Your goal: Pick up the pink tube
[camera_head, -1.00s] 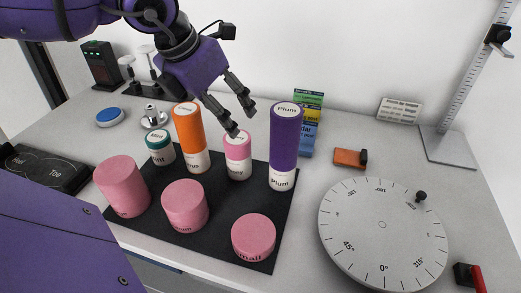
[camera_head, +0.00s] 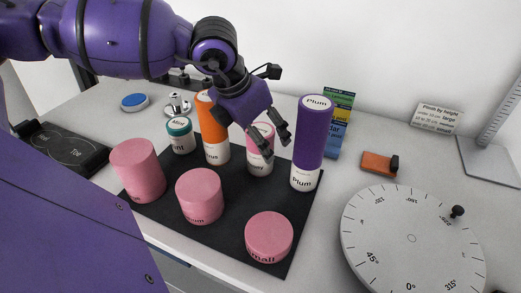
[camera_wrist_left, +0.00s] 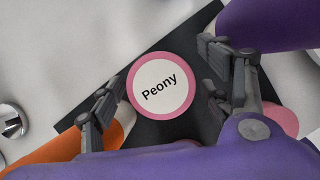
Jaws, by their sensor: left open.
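The pink tube (camera_head: 259,167) stands upright on the black mat (camera_head: 232,232), between the orange tube (camera_head: 213,135) and the purple tube (camera_head: 310,140). Its upper part is pink and its base is white. In the left wrist view its round white top reads "Peony" (camera_wrist_left: 160,86). My left gripper (camera_head: 277,149) is open, with its fingers at the tube's upper part. In the wrist view the fingers (camera_wrist_left: 163,82) lie on either side of the top, with gaps visible. The gripper hides part of the tube in the head view. My right gripper is not in view.
The teal-capped mint jar (camera_head: 180,136) stands left of the orange tube. Pink cylinders (camera_head: 138,172), (camera_head: 200,197), (camera_head: 269,238) stand along the mat's front. A white dial turntable (camera_head: 411,245) and an orange block (camera_head: 377,164) are to the right.

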